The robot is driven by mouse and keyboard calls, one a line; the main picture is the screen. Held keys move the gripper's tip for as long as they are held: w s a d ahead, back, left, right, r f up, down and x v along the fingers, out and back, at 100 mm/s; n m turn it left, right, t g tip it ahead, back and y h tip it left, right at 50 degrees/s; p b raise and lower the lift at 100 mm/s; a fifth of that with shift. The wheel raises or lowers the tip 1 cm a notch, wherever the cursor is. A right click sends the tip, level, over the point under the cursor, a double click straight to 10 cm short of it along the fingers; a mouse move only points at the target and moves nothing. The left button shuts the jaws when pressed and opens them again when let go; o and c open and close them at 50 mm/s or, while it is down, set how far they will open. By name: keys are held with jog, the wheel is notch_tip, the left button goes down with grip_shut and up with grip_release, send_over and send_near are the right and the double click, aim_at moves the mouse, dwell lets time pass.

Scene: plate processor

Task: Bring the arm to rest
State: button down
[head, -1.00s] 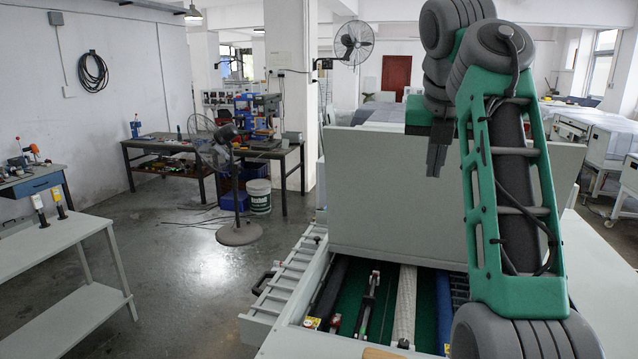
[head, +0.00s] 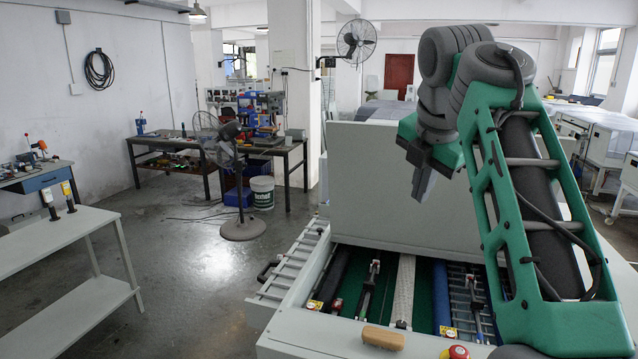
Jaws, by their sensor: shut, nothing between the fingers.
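My gripper (head: 422,184) hangs from my folded green and grey arm, right of the picture's middle. Its dark fingers point downward with a slight tilt and are shut with nothing between them. It is in front of the upright panel of the plate processor (head: 365,190), above the open bed with rollers. No object touches the fingers.
The bed holds a dark roller (head: 335,275) and a blue roller (head: 441,295). A tan block (head: 383,338) and a red button (head: 458,352) are on the front edge. A white table (head: 50,240) stands left; a floor fan (head: 243,225) stands on open floor.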

jog(key=s+a+f+m, duration=0.1)
jog(key=s+f+m, duration=0.5)
jog(key=f, duration=0.5)
jog(key=s+f+m, duration=0.6)
jog(key=f+m, duration=0.5)
jog(key=s+a+f+m+b, duration=0.1)
jog(key=s+f+m, duration=0.5)
jog(key=f, duration=0.5)
jog(key=shift+s+a+f+m+g+y, duration=0.3)
jog(key=shift+a+f+m, duration=0.1)
jog(key=shift+m, duration=0.8)
jog(key=shift+s, duration=0.1)
